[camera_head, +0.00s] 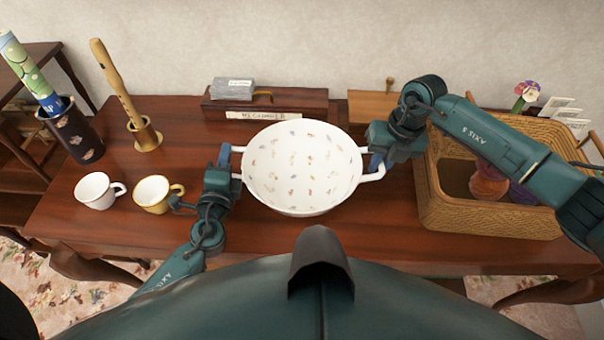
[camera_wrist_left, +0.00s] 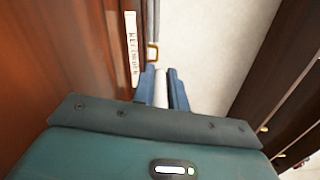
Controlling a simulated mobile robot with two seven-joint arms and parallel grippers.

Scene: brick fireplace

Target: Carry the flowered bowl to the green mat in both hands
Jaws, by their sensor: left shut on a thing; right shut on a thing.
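The flowered bowl (camera_head: 302,165) is white with small coloured flowers inside and a handle at each side. It is level over the middle of the wooden table; whether its base touches the wood is hidden. My left gripper (camera_head: 226,157) is shut on the bowl's left handle. In the left wrist view its blue fingers (camera_wrist_left: 163,88) have a white strip of the handle between them. My right gripper (camera_head: 377,163) is shut on the right handle. I see no green mat in either view; the bowl and my body hide part of the table.
A white cup (camera_head: 95,191) and a yellow cup (camera_head: 153,194) stand left of my left gripper. A wicker basket (camera_head: 470,218) stands at the right, under my right arm. A wooden box (camera_head: 290,103) with a label is behind the bowl. A recorder (camera_head: 116,82) stands upright at back left.

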